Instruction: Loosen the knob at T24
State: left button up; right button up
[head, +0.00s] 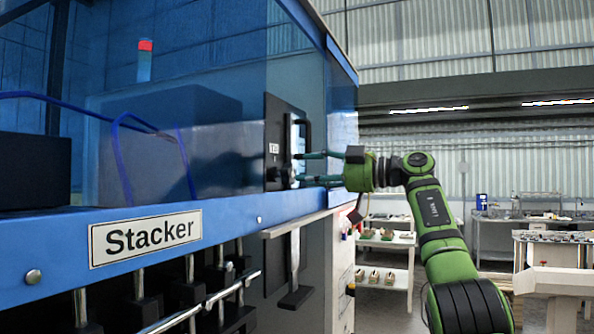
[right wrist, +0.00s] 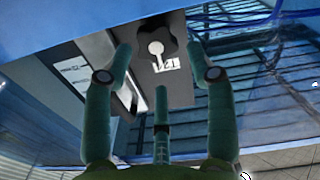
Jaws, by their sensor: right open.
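The black lobed knob (right wrist: 154,43) with a pale centre is in the upper middle of the right wrist view, on a dark plate beside a white label (right wrist: 167,64), partly legible as T24. In the head view, the black panel (head: 275,125) carries the small label (head: 273,148); the knob (head: 288,174) is a small dark shape low on it. My right gripper (head: 302,166) reaches the panel from the right, its fingers spread. In the right wrist view the gripper (right wrist: 159,58) has fingertips on both sides of the knob; contact cannot be told. My left gripper is out of view.
The blue-framed Stacker machine (head: 240,217) fills the left, with a ledge (head: 300,224) below the panel. Shelves (head: 385,268) and benches stand back right.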

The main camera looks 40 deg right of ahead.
aim_at(293, 174)
jog(key=x, duration=0.1)
jog(key=p+x, duration=0.1)
jog(key=shift+w+a+r, duration=0.2)
jog(key=shift+w+a, duration=0.05)
jog(key=shift+a, duration=0.15)
jog(key=shift+w+f, duration=0.1)
jog(key=shift+w, duration=0.2)
jog(key=shift+w+d+f, duration=0.2)
jog(key=shift+w+d, duration=0.1)
jog(key=shift+d, duration=0.05)
jog(key=shift+w+a, duration=0.1)
jog(key=shift+w, duration=0.15)
jog(key=c, duration=0.6)
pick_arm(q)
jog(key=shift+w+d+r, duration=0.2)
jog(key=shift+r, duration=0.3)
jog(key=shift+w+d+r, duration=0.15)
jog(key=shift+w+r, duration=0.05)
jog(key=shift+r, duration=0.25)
pick_arm(e)
jog(key=shift+s, duration=0.1)
jog(key=shift+c, duration=0.5)
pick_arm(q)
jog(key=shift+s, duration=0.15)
pick_arm(e)
jog(key=shift+r, duration=0.1)
